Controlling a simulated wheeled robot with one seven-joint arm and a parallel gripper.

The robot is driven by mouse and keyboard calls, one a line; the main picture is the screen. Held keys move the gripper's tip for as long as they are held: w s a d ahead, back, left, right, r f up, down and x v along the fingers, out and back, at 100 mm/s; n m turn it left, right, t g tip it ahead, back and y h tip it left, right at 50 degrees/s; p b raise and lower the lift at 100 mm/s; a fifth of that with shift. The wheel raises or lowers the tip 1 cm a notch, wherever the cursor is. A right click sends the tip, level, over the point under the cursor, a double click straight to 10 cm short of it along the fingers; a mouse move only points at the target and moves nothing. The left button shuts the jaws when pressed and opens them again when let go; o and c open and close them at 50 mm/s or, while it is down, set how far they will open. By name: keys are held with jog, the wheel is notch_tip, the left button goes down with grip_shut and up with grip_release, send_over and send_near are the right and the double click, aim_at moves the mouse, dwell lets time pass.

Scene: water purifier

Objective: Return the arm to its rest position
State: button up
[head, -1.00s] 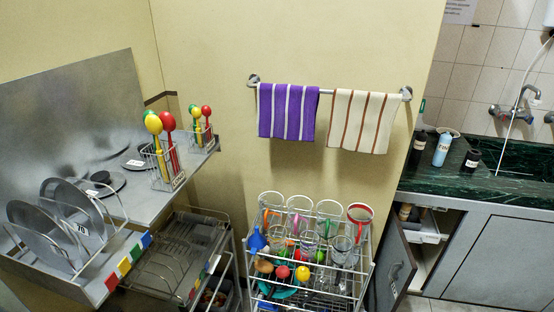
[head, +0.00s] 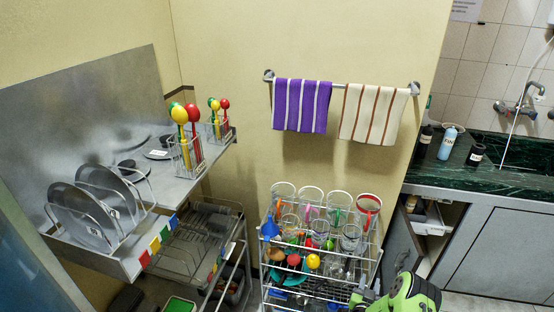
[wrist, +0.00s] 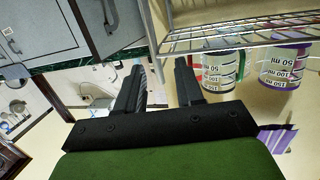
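My arm, green and black, shows at the bottom right of the head view (head: 408,294), in front of the lower right corner of the wire rack. My gripper (head: 360,298) is partly cut off by the frame's lower edge there. In the wrist view my gripper (wrist: 158,66) has its two black fingers apart with nothing between them. The wrist picture looks upside down.
The wire rack (head: 318,289) with measuring cups (head: 311,201) stands close to my gripper; two cups hang near the right finger in the wrist view (wrist: 221,70). An open cabinet door (head: 400,245) is behind. Dish shelves stand left.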

jog(key=w+a+r+n+g+y+p, duration=0.1)
jog(key=w+a+r+n+y, duration=0.15)
jog(key=r, duration=0.75)
jog(key=w+a+r+n+g+y+p, duration=0.15)
jog(key=w+r, duration=0.25)
jog(key=r, duration=0.7)
jog(key=s+a+r+y, duration=0.1)
jog(key=s+a+r, duration=0.25)
jog(key=r, duration=0.55)
jog(key=s+a+r+n+g+y+p, duration=0.1)
jog(key=s+a+r+g, duration=0.15)
jog(key=s+r, duration=0.45)
jog(key=s+a+r+g, duration=0.1)
jog(key=s+a+r, duration=0.2)
jog(key=s+r, duration=0.5)
jog(key=s+a+f+g+y+p, duration=0.1)
jog(key=s+a+g, duration=0.1)
jog(key=s, duration=1.9)
jog(key=shift+s+a+g, duration=0.15)
jog(key=shift+a+g, duration=0.05)
jog(key=shift+g, duration=0.5)
jog(key=shift+c, duration=0.2)
